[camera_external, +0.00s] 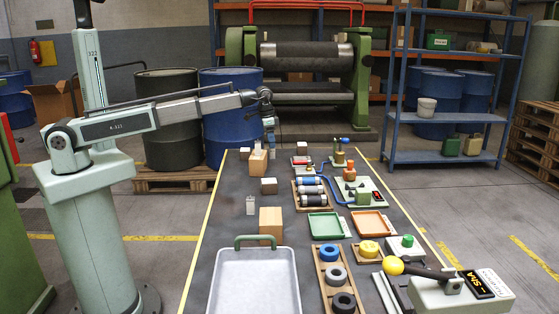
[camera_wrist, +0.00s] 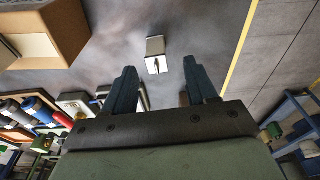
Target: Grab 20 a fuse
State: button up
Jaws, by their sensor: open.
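A small pale block with a dark mark (camera_wrist: 156,64), possibly the fuse, lies on the table ahead of my gripper in the wrist view. It appears between the two fingertips but apart from them; no rating is legible. It seems to be the small whitish piece (camera_external: 250,206) near the table's left side in the external view. My gripper (camera_external: 271,137) hangs over the table's far left part, beyond that piece. In the wrist view my gripper (camera_wrist: 160,72) has its dark fingers spread, with nothing held.
A wooden block (camera_external: 271,224) stands close to the piece; a smaller block (camera_external: 268,186) and another wooden block (camera_external: 258,163) lie farther back. A tray of coloured cylinders (camera_external: 311,191) is to the right. A grey tray with a green handle (camera_external: 254,290) fills the near left.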

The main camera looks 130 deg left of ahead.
aim_at(273, 158)
jog(key=shift+w+a+f, duration=0.1)
jog(key=shift+w+f, duration=0.1)
jog(key=shift+f, duration=1.15)
jog(key=shift+w+a+f, duration=0.1)
jog(key=shift+w+f, duration=0.1)
jog(key=shift+f, duration=1.1)
grip_shut()
